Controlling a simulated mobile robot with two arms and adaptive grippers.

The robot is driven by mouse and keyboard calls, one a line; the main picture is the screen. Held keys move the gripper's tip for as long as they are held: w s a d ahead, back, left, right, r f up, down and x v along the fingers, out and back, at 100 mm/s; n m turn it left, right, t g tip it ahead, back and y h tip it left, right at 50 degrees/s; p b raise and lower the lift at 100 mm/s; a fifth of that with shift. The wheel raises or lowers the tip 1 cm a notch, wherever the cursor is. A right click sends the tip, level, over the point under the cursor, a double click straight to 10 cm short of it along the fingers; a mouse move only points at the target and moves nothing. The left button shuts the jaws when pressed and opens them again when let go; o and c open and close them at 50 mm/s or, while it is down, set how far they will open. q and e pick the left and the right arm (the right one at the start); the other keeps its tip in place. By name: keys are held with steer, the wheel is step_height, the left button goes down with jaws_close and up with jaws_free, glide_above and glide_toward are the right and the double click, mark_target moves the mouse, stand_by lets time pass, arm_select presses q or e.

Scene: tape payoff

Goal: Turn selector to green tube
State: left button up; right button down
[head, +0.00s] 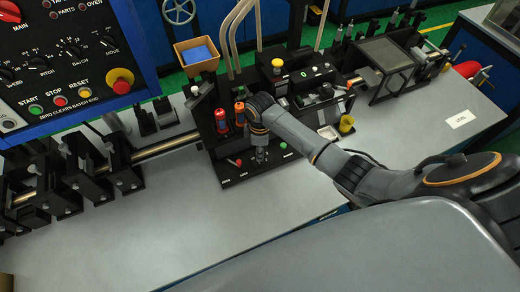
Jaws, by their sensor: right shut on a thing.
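My right arm reaches in from the right, and my right gripper (261,156) points down over the black panel (232,174) at the front of the machine. Its jaws are shut on a small part there, which looks like the selector; the gripper mostly hides it, so I cannot tell which way it points. A red dot (238,162) is left of the gripper and a green dot (283,145) is right of it. A red tube (221,122) and an orange-red one (239,113) stand upright behind, to the left. I cannot make out a green tube. My left gripper is not in view.
A control panel (60,60) with knobs and buttons fills the upper left. Black stands (85,165) on a rod are at left. A cardboard box (196,57) with blue contents stands behind. A yellow cup (346,124) is right of the machine. The front grey bench (150,235) is clear.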

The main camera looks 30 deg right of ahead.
steer(key=c, duration=1)
jaws_free()
steer(key=shift+r, duration=0.1)
step_height(320, 180, up, 12)
steer(key=shift+s+f, duration=0.1)
